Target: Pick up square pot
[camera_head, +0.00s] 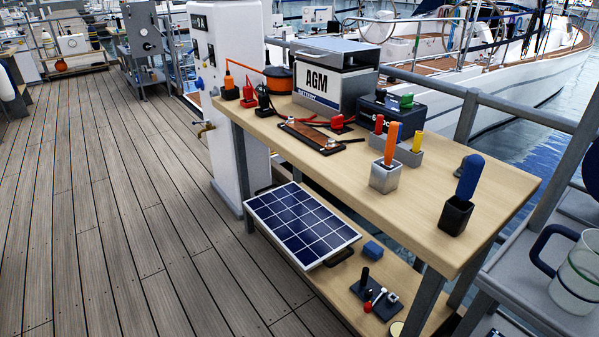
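The other is a black square pot (455,217) with a blue upright handle (469,177), nearer the bench's right end. I cannot tell which one the task names. Both stand upright and apart from each other. Neither of my grippers shows in the head view.
An AGM battery (317,86) and cables occupy the bench's far left. A solar panel (302,224) lies on the lower shelf. A rack with a mug (577,275) borders the right; deck (120,220) is clear at left.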

